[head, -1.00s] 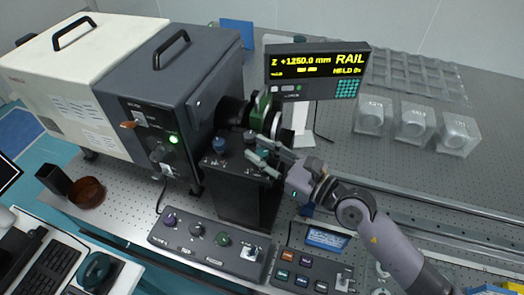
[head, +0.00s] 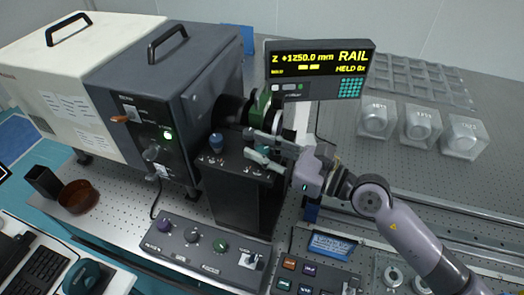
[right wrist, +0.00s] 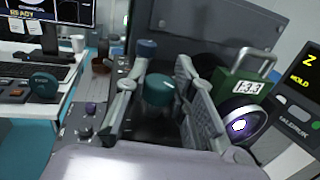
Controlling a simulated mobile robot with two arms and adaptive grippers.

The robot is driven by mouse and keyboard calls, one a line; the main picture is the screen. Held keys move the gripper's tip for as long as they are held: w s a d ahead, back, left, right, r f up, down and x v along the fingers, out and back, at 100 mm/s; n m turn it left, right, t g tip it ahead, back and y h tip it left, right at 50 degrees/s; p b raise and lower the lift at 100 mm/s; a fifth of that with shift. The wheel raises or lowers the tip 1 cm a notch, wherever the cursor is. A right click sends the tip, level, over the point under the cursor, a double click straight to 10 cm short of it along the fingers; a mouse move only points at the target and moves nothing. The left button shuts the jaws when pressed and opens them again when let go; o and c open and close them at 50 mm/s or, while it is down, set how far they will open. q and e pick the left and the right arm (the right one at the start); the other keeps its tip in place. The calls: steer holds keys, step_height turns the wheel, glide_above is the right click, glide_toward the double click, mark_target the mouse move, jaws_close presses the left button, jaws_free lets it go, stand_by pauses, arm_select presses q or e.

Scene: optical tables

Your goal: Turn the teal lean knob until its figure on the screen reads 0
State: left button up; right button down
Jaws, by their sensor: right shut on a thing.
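The teal lean knob (right wrist: 158,90) stands on top of a black block (head: 235,195). In the right wrist view it sits between the two fingers of my right gripper (right wrist: 157,98), which is shut on it. In the head view the fingers of the right gripper (head: 260,149) reach the block top from the right and mostly hide the knob. A display (head: 318,70) reads "Z +1250.0 mm", "RAIL" and "HELD"; I cannot read a lean figure on it. My left gripper is not in view.
A blue knob (head: 216,142) stands close by on the block. A green-bodied part (right wrist: 240,86) is right of the fingers in the wrist view. A control box with knobs (head: 205,240) lies in front. Clear cased parts (head: 420,124) stand at right.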

steer(key=c, duration=1.3)
jaws_free()
steer(key=shift+c, duration=0.2)
steer(key=shift+d, duration=0.1)
steer(key=v, duration=1.2)
steer(key=shift+s, duration=0.1)
